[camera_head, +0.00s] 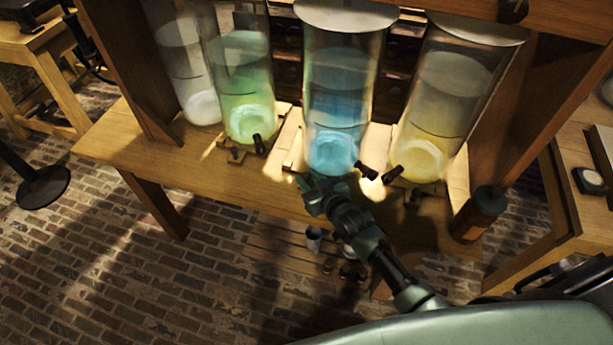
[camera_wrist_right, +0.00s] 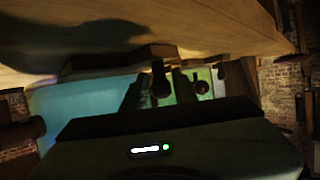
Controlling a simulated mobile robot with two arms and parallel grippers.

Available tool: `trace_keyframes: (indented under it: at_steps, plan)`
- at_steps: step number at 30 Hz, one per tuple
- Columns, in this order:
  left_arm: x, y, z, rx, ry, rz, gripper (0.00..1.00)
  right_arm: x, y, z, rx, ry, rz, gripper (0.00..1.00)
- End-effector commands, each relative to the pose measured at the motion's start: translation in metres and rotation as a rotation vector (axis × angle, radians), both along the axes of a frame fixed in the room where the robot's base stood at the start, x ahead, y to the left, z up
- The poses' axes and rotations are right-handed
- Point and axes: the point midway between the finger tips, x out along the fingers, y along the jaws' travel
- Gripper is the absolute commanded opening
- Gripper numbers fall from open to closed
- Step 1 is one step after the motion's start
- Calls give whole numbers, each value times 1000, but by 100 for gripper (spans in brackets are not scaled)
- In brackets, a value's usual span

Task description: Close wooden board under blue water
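The tall glass jar of blue water (camera_head: 338,100) stands on the wooden table. Part of a pale wooden board (camera_head: 293,151) shows beside its base on the left; the rest is hidden by the jar and my arm. My right gripper (camera_head: 308,188) is at the table's front edge, just below the blue jar's base. In the right wrist view, its two dark fingers (camera_wrist_right: 158,92) are apart, with a dark knob (camera_wrist_right: 161,79) between them. I cannot tell whether they touch it. A wooden piece (camera_wrist_right: 120,60) lies just beyond the fingers. My left gripper is not in view.
A green jar (camera_head: 242,85) and a clear jar (camera_head: 186,65) stand left of the blue jar, a yellow one (camera_head: 440,100) right of it. Dark taps (camera_head: 367,171) stick out near the jar bases. A dark bottle (camera_head: 480,213) stands at the right. The table's left end is clear.

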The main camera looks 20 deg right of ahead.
Motion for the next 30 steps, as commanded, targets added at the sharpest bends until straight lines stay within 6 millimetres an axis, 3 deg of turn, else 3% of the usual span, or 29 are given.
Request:
trace_keyframes:
  at_steps: [12, 15, 30]
  plan:
    - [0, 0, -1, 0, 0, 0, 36, 10, 2, -4, 0, 0, 0, 28]
    - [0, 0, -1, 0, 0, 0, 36, 10, 2, -4, -1, 0, 0, 0]
    - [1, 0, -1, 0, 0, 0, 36, 10, 2, -4, -1, 0, 0, 0]
